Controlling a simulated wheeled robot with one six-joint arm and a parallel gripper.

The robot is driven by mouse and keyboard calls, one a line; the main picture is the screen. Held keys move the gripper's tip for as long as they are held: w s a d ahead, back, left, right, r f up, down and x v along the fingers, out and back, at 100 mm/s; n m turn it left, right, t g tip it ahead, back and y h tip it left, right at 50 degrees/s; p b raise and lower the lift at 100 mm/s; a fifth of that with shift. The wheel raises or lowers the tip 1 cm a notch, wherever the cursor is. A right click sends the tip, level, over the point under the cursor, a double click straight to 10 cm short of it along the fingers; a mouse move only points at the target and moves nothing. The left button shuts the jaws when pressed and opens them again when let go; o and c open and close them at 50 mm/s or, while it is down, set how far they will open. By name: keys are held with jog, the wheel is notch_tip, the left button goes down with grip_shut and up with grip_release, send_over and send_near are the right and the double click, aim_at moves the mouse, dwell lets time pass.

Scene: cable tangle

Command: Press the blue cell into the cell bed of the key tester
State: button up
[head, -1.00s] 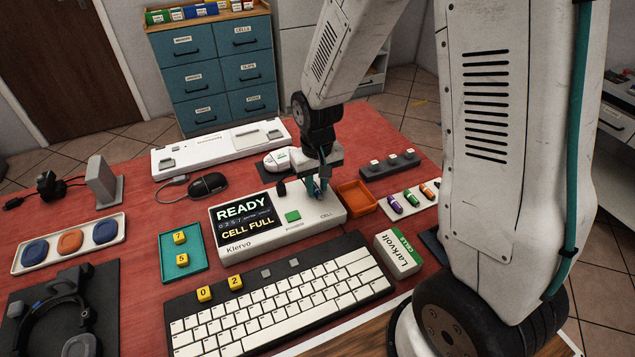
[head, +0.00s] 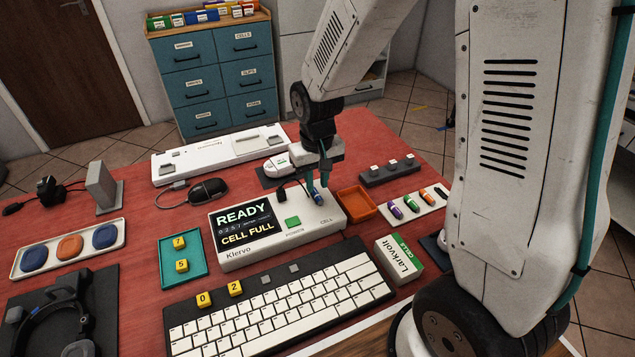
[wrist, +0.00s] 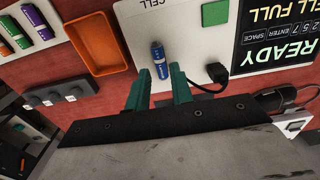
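The key tester (head: 240,243) is a white box with a dark screen reading READY and CELL FULL, and a green button (head: 292,222). The blue cell (head: 317,196) lies on the tester's top at its right end, by the CELL label; in the wrist view the cell (wrist: 160,60) shows whole. The bed beneath it is mostly hidden. My gripper (head: 322,178) is just above and behind the cell.
An orange tray (head: 375,207) sits right of the tester, with a tray of coloured cells (head: 440,192) beyond. A black plug (wrist: 216,73) stands in the tester near my fingers. A keyboard (head: 280,308) and a Larkvolt box (head: 399,258) are in front.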

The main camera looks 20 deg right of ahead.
jog(key=shift+r, duration=0.25)
jog(key=o, duration=0.6)
jog(key=shift+c, duration=0.2)
jog(key=shift+r, duration=2.5)
jog(key=shift+s, duration=0.1)
jog(key=s+d+r, duration=0.1)
jog(key=s+r, duration=0.6)
jog(key=s, duration=0.4)
jog(key=s+d+r+t, duration=0.1)
jog(key=s+d+r, duration=0.1)
jog(key=s+r, duration=0.6)
jog(key=s, duration=0.3)
jog(key=shift+s+d+r, duration=0.15)
jog(key=shift+s, duration=0.15)
